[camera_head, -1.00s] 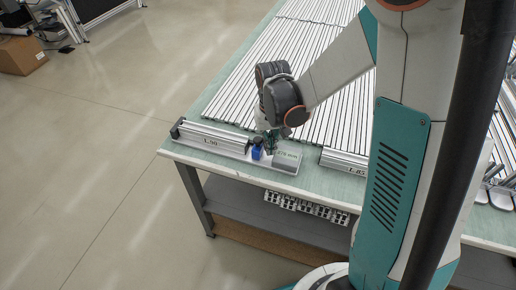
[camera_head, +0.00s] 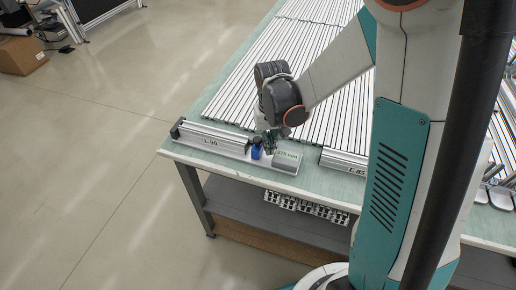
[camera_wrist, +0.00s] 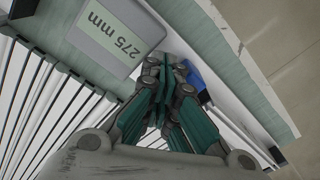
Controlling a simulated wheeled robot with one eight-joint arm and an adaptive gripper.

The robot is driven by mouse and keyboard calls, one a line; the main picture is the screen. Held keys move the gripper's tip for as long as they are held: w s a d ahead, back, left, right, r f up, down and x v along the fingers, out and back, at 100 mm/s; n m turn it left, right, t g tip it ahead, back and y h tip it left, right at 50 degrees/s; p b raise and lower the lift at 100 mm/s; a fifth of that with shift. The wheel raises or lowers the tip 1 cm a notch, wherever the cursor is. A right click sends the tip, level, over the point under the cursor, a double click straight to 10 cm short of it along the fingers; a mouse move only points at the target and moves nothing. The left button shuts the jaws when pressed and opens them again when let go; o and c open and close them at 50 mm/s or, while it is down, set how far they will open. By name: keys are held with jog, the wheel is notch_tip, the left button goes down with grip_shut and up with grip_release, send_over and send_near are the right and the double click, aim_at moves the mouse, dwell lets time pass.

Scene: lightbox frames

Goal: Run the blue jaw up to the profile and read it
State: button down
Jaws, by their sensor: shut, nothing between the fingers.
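The blue jaw (camera_head: 256,152) sits on the measuring gauge at the right end of the aluminium profile (camera_head: 212,137). Whether the two touch or a thin gap is left, I cannot tell. The grey display (camera_head: 286,160) is to the right of the jaw; in the wrist view its screen (camera_wrist: 108,40) reads 275 mm. My gripper (camera_head: 269,146) is down beside the jaw, on the display side. In the wrist view my gripper (camera_wrist: 166,84) is shut and empty, and it partly hides the blue jaw (camera_wrist: 195,75).
A dark end stop (camera_head: 176,128) stands at the gauge's left end. Rows of long profiles (camera_head: 300,60) cover the bench behind. Another labelled profile (camera_head: 343,162) lies to the right of the display. The green bench top has a narrow bare strip along its front edge.

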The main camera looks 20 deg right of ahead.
jog(key=shift+w+a, duration=0.8)
jog(key=shift+a, duration=0.3)
dwell(0.5)
jog(key=shift+s+d, duration=0.1)
jog(key=shift+d, duration=0.05)
jog(key=shift+s+d, duration=0.25)
jog(key=shift+d, duration=0.05)
notch_tip(320, 180, up, 7)
jog(key=p, duration=0.4)
dwell(0.5)
dwell(0.3)
jog(key=s+d+r+n+t+b, duration=0.1)
jog(key=s+r+t+b, duration=0.1)
jog(key=s+r+t, duration=0.5)
jog(key=s+r, duration=0.6)
jog(key=s, duration=0.3)
jog(key=shift+d, duration=0.2)
